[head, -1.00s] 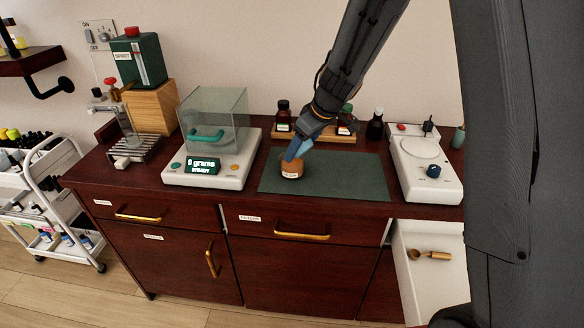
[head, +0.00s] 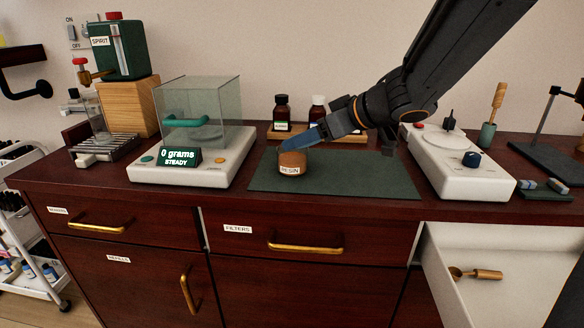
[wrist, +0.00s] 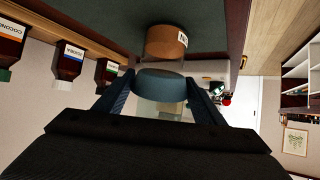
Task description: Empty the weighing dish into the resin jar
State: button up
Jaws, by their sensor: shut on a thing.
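The resin jar (head: 291,165), amber with a white RESIN label, stands upright on the dark green mat. It also shows at the top of the wrist view (wrist: 166,42). My gripper (head: 308,138) reaches down from the right to the jar's top. In the wrist view, its fingers (wrist: 158,88) are shut on a round blue-grey piece that looks like the jar's lid (wrist: 158,84). I cannot tell whether it is seated or slightly raised. A grey round piece (head: 204,132) is inside the glass-sided balance; I cannot tell whether it is the weighing dish or the pan.
The balance (head: 197,167) reads 0 grams, steady, left of the mat (head: 365,178). Bottles (head: 281,112) stand on a wooden rack behind it. A white device (head: 455,165) with a round plate is to the right. A brass scoop (head: 476,273) lies in the open drawer.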

jog(key=shift+d+f+t+y+b, duration=0.1)
jog(key=shift+f+t+y+b, duration=0.25)
jog(key=shift+b, duration=0.85)
jog(key=shift+r+t+y+b, duration=0.25)
jog(key=shift+r+y+b, duration=0.05)
jog(key=shift+y, duration=0.15)
jog(key=shift+w+r, duration=0.1)
jog(key=shift+r, duration=0.15)
notch_tip(320, 180, up, 3)
jog(key=p, duration=0.5)
jog(key=shift+r, duration=0.15)
